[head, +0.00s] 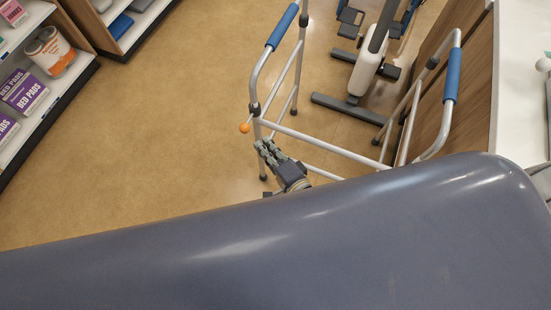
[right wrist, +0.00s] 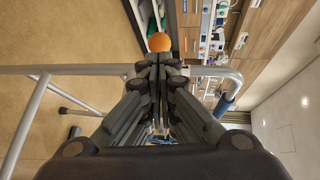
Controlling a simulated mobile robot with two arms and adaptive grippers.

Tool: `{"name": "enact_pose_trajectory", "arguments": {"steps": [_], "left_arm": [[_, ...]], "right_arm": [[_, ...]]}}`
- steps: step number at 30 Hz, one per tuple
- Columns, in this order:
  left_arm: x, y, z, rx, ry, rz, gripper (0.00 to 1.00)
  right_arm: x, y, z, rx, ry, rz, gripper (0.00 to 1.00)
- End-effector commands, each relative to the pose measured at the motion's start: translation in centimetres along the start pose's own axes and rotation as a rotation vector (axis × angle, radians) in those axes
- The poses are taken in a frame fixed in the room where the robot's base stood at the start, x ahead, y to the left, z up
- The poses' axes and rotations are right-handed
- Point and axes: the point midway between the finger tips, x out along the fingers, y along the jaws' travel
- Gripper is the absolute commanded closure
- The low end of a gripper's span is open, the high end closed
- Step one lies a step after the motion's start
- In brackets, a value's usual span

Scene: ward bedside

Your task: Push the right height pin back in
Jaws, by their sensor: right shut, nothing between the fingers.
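The walker (head: 327,147) has a grey metal frame and blue hand grips. A round orange pin knob (head: 245,128) shows just left of its near-left leg, slightly out from the tube. My right gripper (head: 262,147) is shut and empty, just below and right of the knob. In the right wrist view, the orange knob (right wrist: 160,42) appears just beyond the closed fingertips (right wrist: 161,63). I cannot tell whether they touch. The pin's shaft and hole are too small or hidden to make out. My left gripper is not in view.
Shelves with bed pads (head: 25,91) and a tub (head: 50,50) stand at the left. An exercise machine (head: 368,68) is behind the walker. A wood-fronted cabinet (head: 470,95) is at the right. A smooth grey-blue surface fills the foreground. The floor (head: 150,130) left of the walker is clear.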

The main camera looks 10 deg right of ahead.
Motion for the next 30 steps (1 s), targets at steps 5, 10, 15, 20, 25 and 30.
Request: {"name": "enact_pose_trajectory", "arguments": {"steps": [5,10,15,20,25,30], "left_arm": [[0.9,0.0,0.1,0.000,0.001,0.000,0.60],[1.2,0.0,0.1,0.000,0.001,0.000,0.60],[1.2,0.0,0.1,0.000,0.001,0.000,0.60],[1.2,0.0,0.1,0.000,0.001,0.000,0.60],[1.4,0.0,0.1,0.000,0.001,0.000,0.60],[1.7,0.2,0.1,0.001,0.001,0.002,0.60]], "right_arm": [[3.2,0.1,0.1,0.000,-0.001,-0.001,1.00],[4.7,0.1,0.0,0.001,0.000,0.000,1.00],[5.1,0.1,0.0,0.000,0.000,0.002,1.00],[5.0,0.0,0.0,-0.001,0.000,0.002,1.00],[5.4,0.0,-0.5,-0.002,0.000,0.000,1.00],[6.4,-0.2,-2.0,-0.002,-0.001,0.000,1.00]]}}
